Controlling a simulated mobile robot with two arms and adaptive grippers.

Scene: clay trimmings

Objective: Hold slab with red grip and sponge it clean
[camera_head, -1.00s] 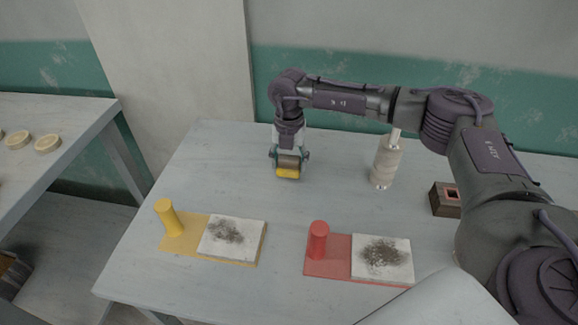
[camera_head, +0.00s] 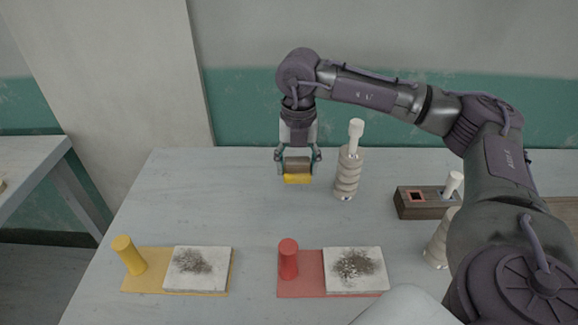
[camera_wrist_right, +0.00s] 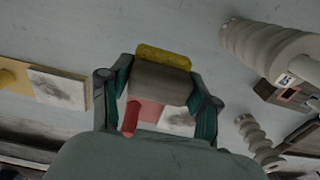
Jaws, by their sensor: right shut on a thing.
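The slab with the red grip (camera_head: 288,258) lies on the table at the front centre. Its white tile (camera_head: 340,284) bears a dark smudge, and the red upright grip stands at its left. My right gripper (camera_head: 298,165) is shut on a sponge (camera_head: 297,179), brown above and yellow below, held above the table behind the slabs. The sponge also shows between the fingers in the right wrist view (camera_wrist_right: 163,62). A similar slab with a yellow grip (camera_head: 129,255) and a smudged white tile lies to the left. My left gripper is not in view.
A ribbed pale bottle-like object (camera_head: 347,175) stands right of my gripper. A dark wooden block with a square opening (camera_head: 412,208) and another ribbed object (camera_head: 437,247) are farther right. Another table (camera_head: 30,160) stands at the left. The table's middle is clear.

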